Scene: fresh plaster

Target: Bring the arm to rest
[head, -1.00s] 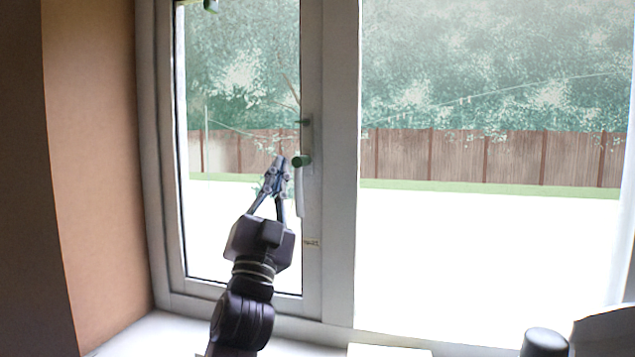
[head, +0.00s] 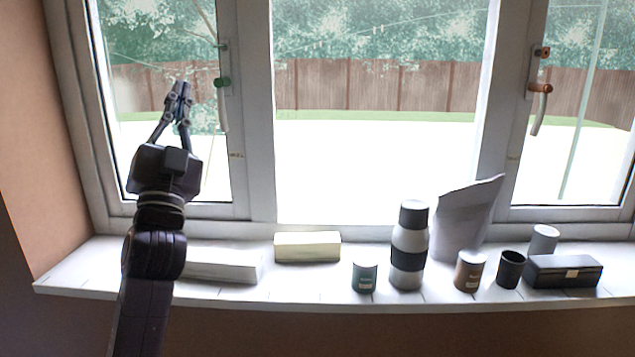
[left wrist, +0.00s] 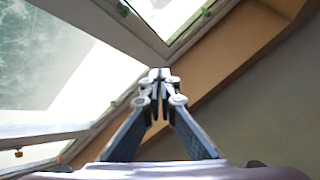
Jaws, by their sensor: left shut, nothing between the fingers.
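My left gripper (head: 180,92) is raised in front of the left window pane, its fingertips together with nothing between them. It also shows in the left wrist view (left wrist: 157,78), fingers closed, with window frame and wall behind. The left window's handle (head: 223,100), with a green knob, hangs down just right of the gripper in the head view, and a gap shows between them. My right gripper is in neither view now.
The sill (head: 325,287) holds a white box (head: 222,266), a cream block (head: 307,247), a grey flask (head: 409,245), several small cans and cups, a grey bag (head: 466,216) and a black case (head: 563,272). The right window has an orange-knobbed handle (head: 540,108).

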